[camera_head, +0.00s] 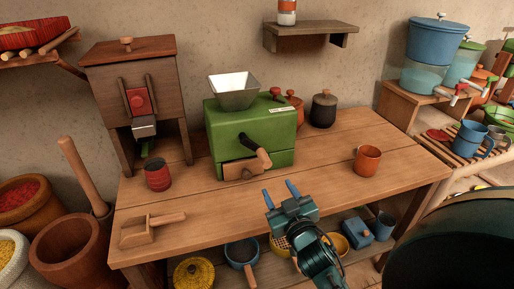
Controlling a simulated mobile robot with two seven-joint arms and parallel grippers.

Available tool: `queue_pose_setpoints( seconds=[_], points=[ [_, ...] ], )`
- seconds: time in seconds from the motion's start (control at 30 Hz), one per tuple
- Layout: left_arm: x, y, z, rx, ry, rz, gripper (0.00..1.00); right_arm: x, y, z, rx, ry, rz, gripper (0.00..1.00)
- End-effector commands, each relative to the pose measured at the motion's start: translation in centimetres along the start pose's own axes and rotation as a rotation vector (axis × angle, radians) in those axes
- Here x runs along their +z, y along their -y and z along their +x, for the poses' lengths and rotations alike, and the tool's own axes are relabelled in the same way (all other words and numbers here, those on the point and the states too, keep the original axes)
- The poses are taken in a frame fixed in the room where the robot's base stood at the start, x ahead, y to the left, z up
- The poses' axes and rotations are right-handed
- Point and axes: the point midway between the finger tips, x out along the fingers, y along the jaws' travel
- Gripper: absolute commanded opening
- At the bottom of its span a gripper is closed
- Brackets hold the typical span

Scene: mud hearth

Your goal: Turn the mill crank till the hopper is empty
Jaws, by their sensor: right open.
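The green mill (272,134) stands at the middle of the wooden table. A grey-white hopper (234,97) sits on its top; how much is in it cannot be made out. The crank (252,149) is on the mill's front, a dark arm slanting down right to a wooden knob handle (264,158). A drawer (238,169) shows below it. My right gripper (281,191) is open and empty, its blue-tipped fingers pointing up toward the mill, apart from the crank and a little below and right of it. My left gripper does not show.
A red cup (157,174) and a wooden scoop (148,230) are on the table's left. An orange mug (367,160) stands at right. Dark and orange jars (323,109) stand behind the mill. A wooden dispenser (131,90) rises at left. The table front around my gripper is clear.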

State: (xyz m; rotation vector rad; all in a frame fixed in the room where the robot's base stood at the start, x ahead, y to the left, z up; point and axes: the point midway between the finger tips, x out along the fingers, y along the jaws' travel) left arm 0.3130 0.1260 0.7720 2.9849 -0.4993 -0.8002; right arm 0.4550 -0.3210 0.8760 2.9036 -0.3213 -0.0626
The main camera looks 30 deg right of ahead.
Motion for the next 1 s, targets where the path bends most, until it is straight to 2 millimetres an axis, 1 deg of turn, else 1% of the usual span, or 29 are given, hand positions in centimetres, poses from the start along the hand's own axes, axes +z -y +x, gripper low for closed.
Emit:
queue_pose_setpoints(
  seconds=[0.07,0.17,0.27,0.5,0.7,0.83,1.0],
  points=[
    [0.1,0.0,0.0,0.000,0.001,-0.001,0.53,-0.2,-0.6,0.6,0.016,-0.011,-0.003,0.48],
    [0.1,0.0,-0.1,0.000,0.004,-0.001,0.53,-0.3,-0.7,1.5,0.019,-0.014,-0.005,0.48],
    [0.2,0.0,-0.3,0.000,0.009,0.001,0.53,-0.5,-0.7,3.0,0.018,-0.015,-0.006,0.48],
    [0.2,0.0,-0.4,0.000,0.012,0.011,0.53,-0.5,-0.8,8.2,0.018,-0.014,-0.005,0.48],
    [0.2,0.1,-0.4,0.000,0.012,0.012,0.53,-0.4,-0.8,11.6,0.017,-0.013,-0.004,0.48],
    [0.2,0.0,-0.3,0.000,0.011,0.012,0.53,-0.4,-0.8,12.9,0.016,-0.012,-0.005,0.48],
    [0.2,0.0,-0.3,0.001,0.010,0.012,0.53,-0.4,-0.8,13.5,0.016,-0.012,-0.005,0.48]
  ],
)
